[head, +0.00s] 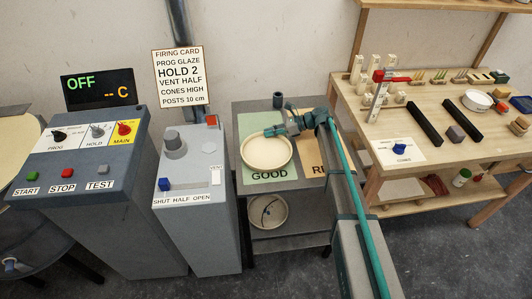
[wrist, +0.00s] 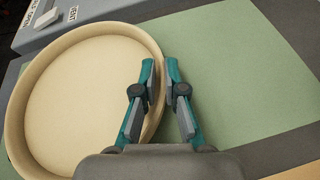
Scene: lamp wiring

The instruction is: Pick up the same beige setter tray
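The beige setter tray (head: 267,153) is a round, shallow, empty dish over the green GOOD area (head: 246,122) of the grey stand. In the wrist view the tray (wrist: 80,95) fills the left side. My gripper (head: 272,131) reaches its far rim from the right. In the wrist view my gripper (wrist: 160,72) straddles the rim, one finger inside and one outside. The fingers are close together with the rim between them and look shut on it. I cannot tell whether the tray's underside touches the stand.
Another round dish (head: 268,211) lies on the stand's lower shelf. A small dark cup (head: 278,99) stands behind the tray. The vent box (head: 197,225) is close on the left, and a wooden workbench (head: 440,135) with several parts is on the right.

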